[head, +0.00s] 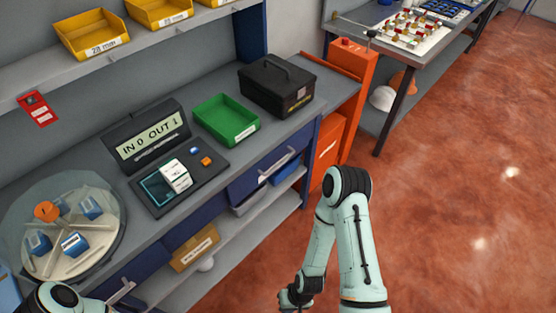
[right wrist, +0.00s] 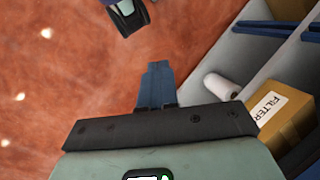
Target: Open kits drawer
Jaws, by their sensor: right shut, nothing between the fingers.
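Two blue drawers with bar handles sit under the grey workbench top. One drawer (head: 265,173) is at the right end, the other (head: 130,288) at the lower left. Both look closed, and no label naming kits is readable on either. My right gripper (head: 289,300) is low in front of the bench, apart from both drawers, at the bottom edge of the head view. In the right wrist view its fingers (right wrist: 157,85) are shut and empty over the red floor. Of my left arm only a joint shows at the bottom left; its gripper is out of view.
The bench holds a turntable (head: 108,240), an IN/OUT display (head: 150,145), a green tray (head: 208,110) and a black toolbox (head: 262,90). A FILTER box (right wrist: 288,97) and white roll (right wrist: 222,86) are on the lower shelf. An orange cabinet (head: 352,75) stands right; the floor is clear.

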